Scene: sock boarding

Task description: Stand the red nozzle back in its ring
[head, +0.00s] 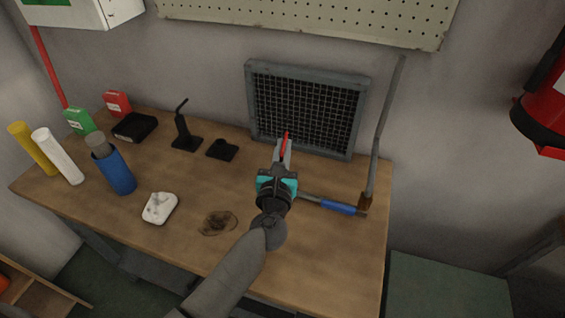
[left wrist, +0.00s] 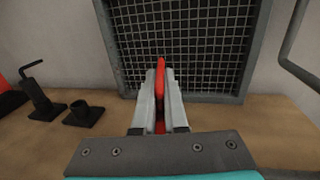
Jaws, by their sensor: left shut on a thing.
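The red nozzle (head: 286,136) is held in my left gripper (head: 283,152), in front of the mesh panel. In the left wrist view the red nozzle (left wrist: 161,72) stands up between the two shut grey fingers (left wrist: 160,92), its tip showing above them. Its lower part is mostly hidden by the fingers. A short black ring on a square base (head: 221,149) stands empty on the bench, left of the gripper and apart from it. The ring also shows at the left in the left wrist view (left wrist: 84,112). My right gripper is not in view.
Beside the ring stands a black holder with a bent black nozzle (head: 185,137). A framed mesh panel (head: 306,107) leans at the wall. A blue-handled tool (head: 339,207) lies right of the gripper. The wooden bench (head: 315,243) is clear at front right.

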